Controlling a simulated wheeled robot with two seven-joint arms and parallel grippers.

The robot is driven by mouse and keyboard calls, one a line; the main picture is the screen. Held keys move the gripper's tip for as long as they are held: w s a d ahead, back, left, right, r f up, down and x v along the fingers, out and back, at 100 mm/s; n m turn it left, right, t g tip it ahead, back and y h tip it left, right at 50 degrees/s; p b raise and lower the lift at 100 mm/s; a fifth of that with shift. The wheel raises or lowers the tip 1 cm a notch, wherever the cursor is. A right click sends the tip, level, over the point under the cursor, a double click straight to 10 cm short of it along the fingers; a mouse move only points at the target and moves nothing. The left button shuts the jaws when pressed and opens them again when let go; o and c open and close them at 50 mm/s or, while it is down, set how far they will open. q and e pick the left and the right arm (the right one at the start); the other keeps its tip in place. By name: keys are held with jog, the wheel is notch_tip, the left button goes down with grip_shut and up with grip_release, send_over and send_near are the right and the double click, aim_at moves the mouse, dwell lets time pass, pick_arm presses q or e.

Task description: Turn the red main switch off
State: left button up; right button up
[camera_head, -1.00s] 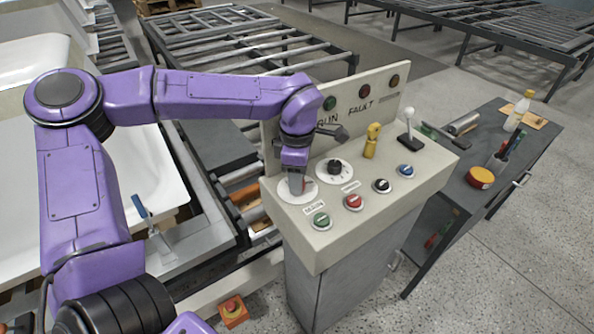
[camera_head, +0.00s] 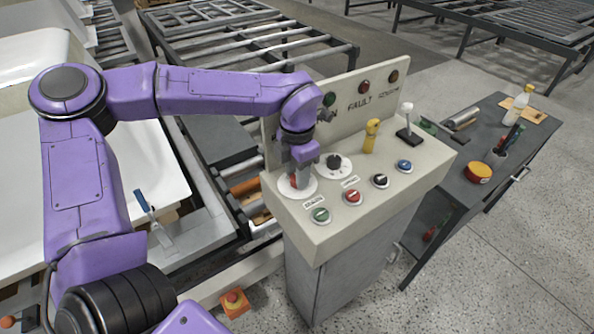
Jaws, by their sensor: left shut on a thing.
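The red main switch (camera_head: 293,182) shows as a small bit of red on a round white plate (camera_head: 309,189) at the left end of the control panel (camera_head: 335,236). My left gripper (camera_head: 298,179) reaches straight down over it and is shut on it. The fingers hide most of the switch, so its turn position cannot be made out. My right gripper is not in view.
The panel top also holds a black dial (camera_head: 334,162), green (camera_head: 320,215), red (camera_head: 352,196), black (camera_head: 380,180) and blue (camera_head: 404,165) buttons, a yellow handle (camera_head: 371,136) and a white-knobbed lever (camera_head: 405,125). An upright lamp board (camera_head: 345,122) stands behind. A grey tool table (camera_head: 520,165) is at right.

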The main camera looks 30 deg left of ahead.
pick_arm(q)
jog(key=shift+w+r, duration=0.15)
jog(key=shift+r, duration=0.05)
dwell(0.4)
jog(key=o, duration=1)
jog(key=shift+o, duration=0.2)
jog(key=shift+f, duration=0.1)
notch_tip(320, 180, up, 11)
jog(key=shift+f+b, duration=0.2)
jog(key=shift+b, duration=0.1)
